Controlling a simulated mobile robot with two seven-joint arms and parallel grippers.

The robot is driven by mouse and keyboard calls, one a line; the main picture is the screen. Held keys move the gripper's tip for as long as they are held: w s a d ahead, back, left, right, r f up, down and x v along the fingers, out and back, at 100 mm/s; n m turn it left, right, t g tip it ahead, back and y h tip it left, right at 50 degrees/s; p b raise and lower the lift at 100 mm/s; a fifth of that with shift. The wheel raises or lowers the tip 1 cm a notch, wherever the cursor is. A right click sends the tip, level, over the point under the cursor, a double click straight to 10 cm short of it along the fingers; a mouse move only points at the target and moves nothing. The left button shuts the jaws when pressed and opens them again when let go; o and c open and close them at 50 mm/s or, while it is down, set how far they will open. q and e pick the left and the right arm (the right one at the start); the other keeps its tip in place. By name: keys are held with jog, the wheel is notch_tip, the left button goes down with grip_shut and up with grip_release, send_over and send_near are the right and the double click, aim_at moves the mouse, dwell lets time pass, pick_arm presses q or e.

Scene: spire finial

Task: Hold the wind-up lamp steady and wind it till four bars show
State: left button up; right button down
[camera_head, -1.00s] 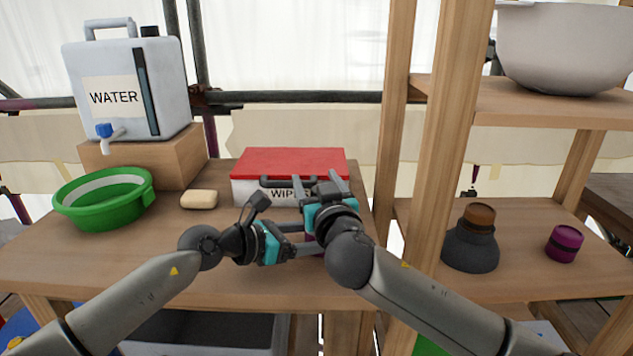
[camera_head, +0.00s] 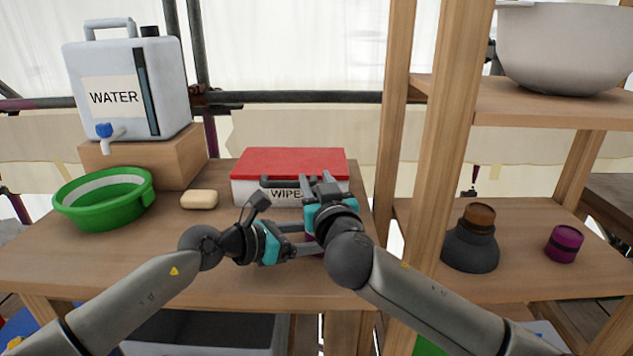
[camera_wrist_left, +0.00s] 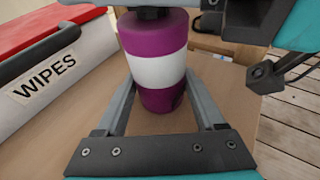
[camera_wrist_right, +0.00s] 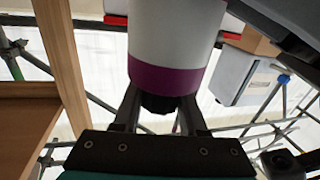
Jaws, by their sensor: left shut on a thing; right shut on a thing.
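The wind-up lamp (camera_wrist_left: 158,70) is a purple cylinder with a white band and a small dark patch low on its side. My left gripper (camera_wrist_left: 160,88) is shut on its body from the side. In the right wrist view the lamp (camera_wrist_right: 180,35) ends in a dark knob (camera_wrist_right: 158,103), and the right gripper (camera_wrist_right: 160,112) is shut on this end. In the head view the right gripper (camera_head: 320,190) is above and beyond the left gripper (camera_head: 310,240). The arms hide most of the lamp there. No charge bars can be made out.
A red-lidded wipes box (camera_head: 290,162) stands close behind the grippers. Soap (camera_head: 199,199), a green basin (camera_head: 100,213) and a water tank (camera_head: 125,90) are to the left. A wooden shelf post (camera_head: 450,150) rises close to my right arm. The table's front left is clear.

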jog(key=shift+a, duration=0.1)
jog(key=shift+d+m+h, duration=0.25)
jog(key=shift+m+h, duration=0.55)
jog(key=shift+h, duration=0.45)
jog(key=shift+d+m+h, duration=0.25)
jog(key=shift+m+h, duration=0.55)
jog(key=shift+h, duration=0.4)
jog(key=shift+d+m+h, duration=0.25)
jog(key=shift+m+h, duration=0.55)
jog(key=shift+h, duration=0.45)
jog(key=shift+c, duration=2.2)
grip_release()
notch_tip(320, 180, up, 10)
